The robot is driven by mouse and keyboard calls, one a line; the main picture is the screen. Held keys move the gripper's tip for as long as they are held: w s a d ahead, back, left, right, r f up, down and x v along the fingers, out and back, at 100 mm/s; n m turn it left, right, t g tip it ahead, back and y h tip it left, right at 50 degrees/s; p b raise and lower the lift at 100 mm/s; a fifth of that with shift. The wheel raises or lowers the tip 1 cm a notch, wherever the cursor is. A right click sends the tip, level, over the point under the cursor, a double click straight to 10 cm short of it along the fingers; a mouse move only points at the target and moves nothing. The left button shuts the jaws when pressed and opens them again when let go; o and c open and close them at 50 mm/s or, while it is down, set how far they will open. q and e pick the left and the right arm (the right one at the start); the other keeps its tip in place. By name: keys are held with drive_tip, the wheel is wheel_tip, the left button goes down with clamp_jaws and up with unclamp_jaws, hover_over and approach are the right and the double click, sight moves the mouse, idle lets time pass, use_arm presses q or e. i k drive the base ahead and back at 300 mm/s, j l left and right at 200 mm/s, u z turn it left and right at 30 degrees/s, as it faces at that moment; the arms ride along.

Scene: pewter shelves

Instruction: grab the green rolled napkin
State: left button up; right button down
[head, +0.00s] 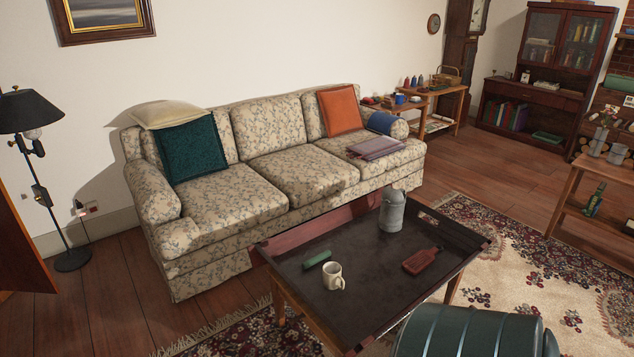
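A small green roll, the green rolled napkin (317,260), lies on the dark top of the low coffee table (350,285), toward its left part. A white mug (333,277) stands close in front of it and a little to the right, apart from it. The top of the napkin is clear, with nothing on it. Neither of my grippers is in the head view.
The table has raised wooden rims. It also bears a grey metal jug (391,212) and a flat red object (421,261). A patterned sofa (285,178) stands behind. A dark green ribbed object (470,335) fills the bottom right. Floor shows left of the table.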

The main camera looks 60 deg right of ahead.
sight(310, 263)
drive_tip(key=z, duration=2)
drive_tip(key=k+j, duration=0.3)
drive_tip(key=j, duration=0.25)
